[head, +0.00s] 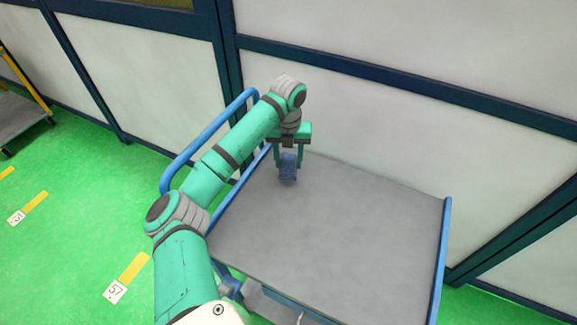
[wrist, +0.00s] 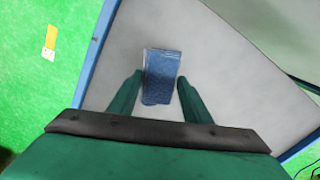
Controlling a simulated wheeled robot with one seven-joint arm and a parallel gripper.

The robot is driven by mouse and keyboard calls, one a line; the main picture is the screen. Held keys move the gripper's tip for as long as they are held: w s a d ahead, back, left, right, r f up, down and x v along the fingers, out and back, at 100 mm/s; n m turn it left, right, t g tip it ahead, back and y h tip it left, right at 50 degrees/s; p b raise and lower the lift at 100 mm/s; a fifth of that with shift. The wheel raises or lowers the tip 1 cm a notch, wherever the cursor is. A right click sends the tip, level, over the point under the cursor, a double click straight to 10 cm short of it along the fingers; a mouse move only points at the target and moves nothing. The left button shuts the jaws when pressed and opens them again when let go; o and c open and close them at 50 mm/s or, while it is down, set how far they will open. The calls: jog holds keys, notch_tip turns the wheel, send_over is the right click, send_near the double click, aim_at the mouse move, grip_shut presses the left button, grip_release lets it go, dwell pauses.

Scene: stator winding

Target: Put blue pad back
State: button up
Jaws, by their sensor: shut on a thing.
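The blue pad (head: 288,167) is a small dark blue block at the back left part of the grey cart top. My gripper (head: 288,165) points down over it, with one finger on each side, and is shut on it. In the wrist view the blue pad (wrist: 160,77) shows as a blue rectangle between the fingertips of my gripper (wrist: 158,85). The pad's lower end is at or close to the cart top; I cannot tell whether it touches.
The grey cart top (head: 330,230) is otherwise bare, with free room to the right and front. A blue handle rail (head: 205,135) stands at its left, and a blue edge (head: 440,260) at its right. A white wall panel (head: 400,120) stands close behind.

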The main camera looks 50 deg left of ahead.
aim_at(288, 161)
jog(key=shift+w+a+f, duration=0.15)
jog(key=shift+a+f, duration=0.05)
jog(key=shift+f, duration=1.55)
jog(key=shift+f, duration=0.15)
jog(key=o, duration=1.1)
notch_tip(288, 161, up, 12)
jog(key=shift+r, duration=0.15)
